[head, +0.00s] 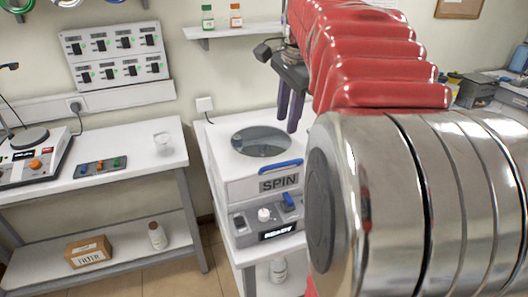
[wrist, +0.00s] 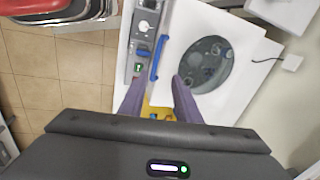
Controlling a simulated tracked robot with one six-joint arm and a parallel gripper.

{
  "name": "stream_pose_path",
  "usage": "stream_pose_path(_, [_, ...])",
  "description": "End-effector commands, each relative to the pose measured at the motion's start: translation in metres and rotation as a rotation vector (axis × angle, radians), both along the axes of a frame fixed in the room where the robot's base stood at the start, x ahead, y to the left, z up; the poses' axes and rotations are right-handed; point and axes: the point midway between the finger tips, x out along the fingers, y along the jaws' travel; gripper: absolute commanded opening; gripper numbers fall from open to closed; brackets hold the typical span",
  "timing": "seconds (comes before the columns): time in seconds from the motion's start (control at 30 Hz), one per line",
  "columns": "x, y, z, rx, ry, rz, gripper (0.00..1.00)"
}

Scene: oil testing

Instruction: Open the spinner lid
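The spinner (head: 238,189) is a white box marked SPIN, on a white stand. Its lid (head: 223,155) lies flat and closed, with a round dark window (head: 262,141) and a blue handle (head: 280,163) along the front edge. The window (wrist: 206,65) and handle (wrist: 159,57) also show in the wrist view. My gripper (head: 288,122) hangs above the back right of the lid in the head view, its purple fingers pointing down. In the wrist view my gripper (wrist: 161,77) is open and empty, with the handle running between the fingertips; they look apart from it.
The spinner's front panel has a white knob (head: 264,214), a blue switch (head: 288,199) and a READY display (head: 277,231). A wall shelf (head: 230,31) holds two small bottles.

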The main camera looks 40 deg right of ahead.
Motion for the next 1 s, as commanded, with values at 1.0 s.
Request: stream_pose_path(1.0, [0.005, 0.001, -0.054, 0.033, 0.014, -0.092, 0.3])
